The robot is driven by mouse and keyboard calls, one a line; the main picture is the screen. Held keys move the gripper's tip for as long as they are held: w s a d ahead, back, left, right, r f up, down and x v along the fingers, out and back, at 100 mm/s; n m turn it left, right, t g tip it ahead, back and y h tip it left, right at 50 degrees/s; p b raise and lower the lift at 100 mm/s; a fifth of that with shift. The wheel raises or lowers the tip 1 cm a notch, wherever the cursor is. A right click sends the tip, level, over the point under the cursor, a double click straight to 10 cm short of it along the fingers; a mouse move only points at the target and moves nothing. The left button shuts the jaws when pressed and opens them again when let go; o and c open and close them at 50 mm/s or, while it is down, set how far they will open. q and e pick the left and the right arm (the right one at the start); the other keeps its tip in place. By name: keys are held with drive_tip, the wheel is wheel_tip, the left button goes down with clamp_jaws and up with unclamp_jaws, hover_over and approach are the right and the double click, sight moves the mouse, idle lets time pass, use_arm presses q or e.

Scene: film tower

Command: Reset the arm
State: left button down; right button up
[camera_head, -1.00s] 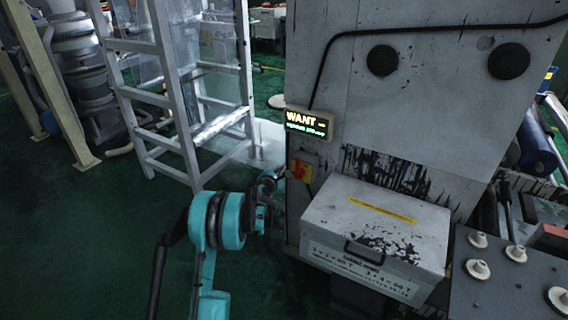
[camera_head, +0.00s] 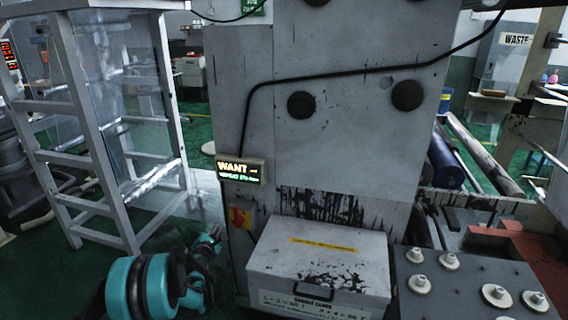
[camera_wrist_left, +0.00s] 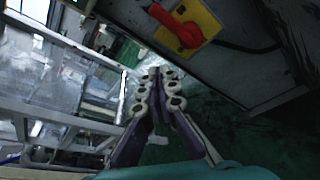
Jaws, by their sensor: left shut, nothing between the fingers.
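My left arm comes in at the bottom left of the head view, with its teal joint in front. My left gripper (camera_head: 217,233) is beside the left side of the grey machine, near the red and yellow switch (camera_head: 240,217). In the left wrist view the gripper's fingers (camera_wrist_left: 157,78) are closed together and empty, pointing away over the green floor. The red switch handle on its yellow plate (camera_wrist_left: 182,27) is above and right of the fingers, apart from them. My right gripper is not in view.
The grey machine (camera_head: 340,130) carries a lit WANT display (camera_head: 241,170). A grey lidded box (camera_head: 318,262) stands at its front. A dark panel with several pale knobs (camera_head: 470,285) is at the lower right. A white metal frame (camera_head: 85,120) stands at the left, with green floor between.

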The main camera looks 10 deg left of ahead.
use_arm(q)
drive_tip(key=s+d+r+m+g+h, duration=0.3)
drive_tip(key=s+d+r+m, duration=0.9)
drive_tip(key=s+d+m, duration=0.35)
drive_tip(key=s+d+f+m+g, duration=0.1)
drive_tip(key=s+m, duration=0.3)
drive_tip(key=s, duration=0.4)
drive_tip(key=s+d+f+m+g, duration=0.1)
drive_tip(key=s+d+m+g, duration=0.1)
drive_tip(key=s+m, duration=0.3)
drive_tip(key=s+d+f+m+g+y, duration=0.1)
drive_tip(key=s+m, duration=0.4)
drive_tip(key=s, duration=0.8)
drive_tip(key=d+f, duration=0.1)
drive_tip(key=d, duration=0.1)
drive_tip(key=shift+d+g, duration=0.3)
drive_tip(key=shift+s, duration=0.1)
